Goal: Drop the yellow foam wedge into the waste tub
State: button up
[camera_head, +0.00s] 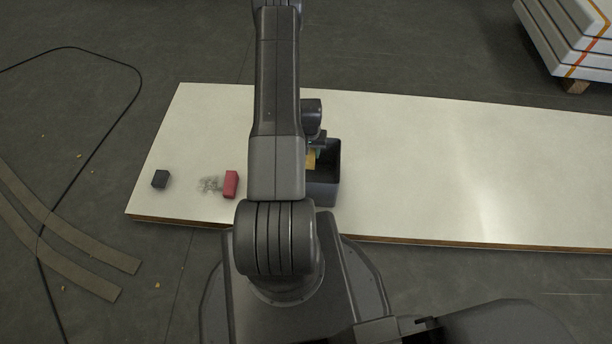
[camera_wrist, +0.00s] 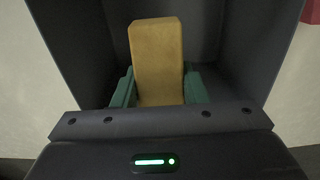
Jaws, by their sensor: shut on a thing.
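The yellow foam wedge (camera_wrist: 157,62) is held between the green fingers of my gripper (camera_wrist: 158,88) in the wrist view. The dark walls of the waste tub (camera_wrist: 235,45) surround it in that view, so it is over or within the tub's opening. In the head view the waste tub (camera_head: 331,180) stands on the white board, partly hidden by my arm. A small part of the wedge (camera_head: 311,159) shows at the tub's opening. My gripper is shut on the wedge. I cannot tell how far the wedge is above the tub floor.
A red block (camera_head: 231,184), a crumpled grey wire-like thing (camera_head: 208,184) and a dark block (camera_head: 160,179) lie on the white board (camera_head: 440,165), left of my arm. The board's right side is clear. A cable (camera_head: 112,128) and flat strips (camera_head: 75,262) lie on the floor at left.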

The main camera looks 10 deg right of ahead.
jog(key=o, duration=1)
jog(key=shift+o, duration=0.2)
notch_tip(320, 180, up, 14)
jog(key=p, duration=0.3)
jog(key=shift+f, duration=0.2)
